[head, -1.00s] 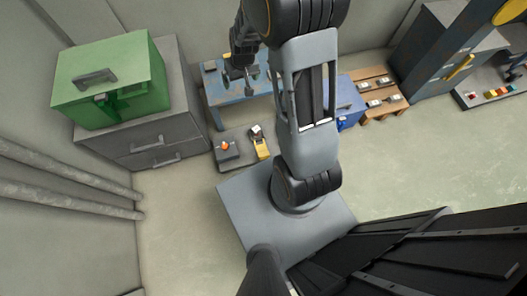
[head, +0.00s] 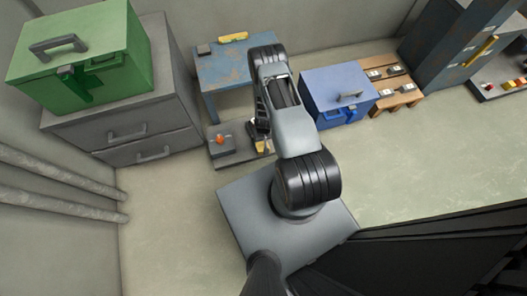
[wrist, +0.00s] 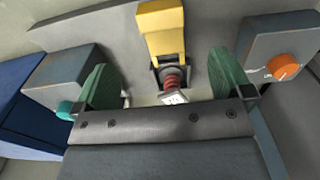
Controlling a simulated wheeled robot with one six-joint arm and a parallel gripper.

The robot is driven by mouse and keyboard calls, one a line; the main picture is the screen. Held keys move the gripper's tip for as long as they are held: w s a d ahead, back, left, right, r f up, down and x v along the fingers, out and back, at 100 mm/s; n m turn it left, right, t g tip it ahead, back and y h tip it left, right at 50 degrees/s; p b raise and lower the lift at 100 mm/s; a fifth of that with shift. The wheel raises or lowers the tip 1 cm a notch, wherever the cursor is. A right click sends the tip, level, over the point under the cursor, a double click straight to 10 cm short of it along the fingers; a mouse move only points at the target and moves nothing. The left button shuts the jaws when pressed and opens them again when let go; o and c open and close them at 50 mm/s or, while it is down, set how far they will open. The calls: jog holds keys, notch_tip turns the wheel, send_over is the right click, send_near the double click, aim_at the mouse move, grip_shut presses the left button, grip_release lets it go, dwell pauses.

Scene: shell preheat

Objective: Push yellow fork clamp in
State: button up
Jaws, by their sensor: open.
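The yellow fork clamp (wrist: 161,28) is at the top middle of the wrist view, ahead of my gripper (wrist: 168,78). A red ribbed piece with a white end shows just below it, between my fingers. In the head view a small part of the yellow clamp (head: 262,146) shows beside my arm, which hides the rest. My gripper is open, its green fingers wide apart. I see nothing held between them, and the clamp appears apart from both fingers.
A grey box with an orange knob (wrist: 283,67) is close to my right finger. A grey box with a teal knob (wrist: 66,108) is beside the left finger. A worn blue table (head: 212,72), a blue toolbox (head: 338,93) and a grey cabinet (head: 125,100) stand around.

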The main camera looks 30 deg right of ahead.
aim_at(261, 143)
notch_tip(261, 143, down, 10)
jog(key=b, duration=0.8)
jog(key=shift+b, duration=0.3)
jog(key=shift+f+b, duration=0.65)
jog(key=shift+f, duration=0.5)
jog(key=shift+c, duration=0.4)
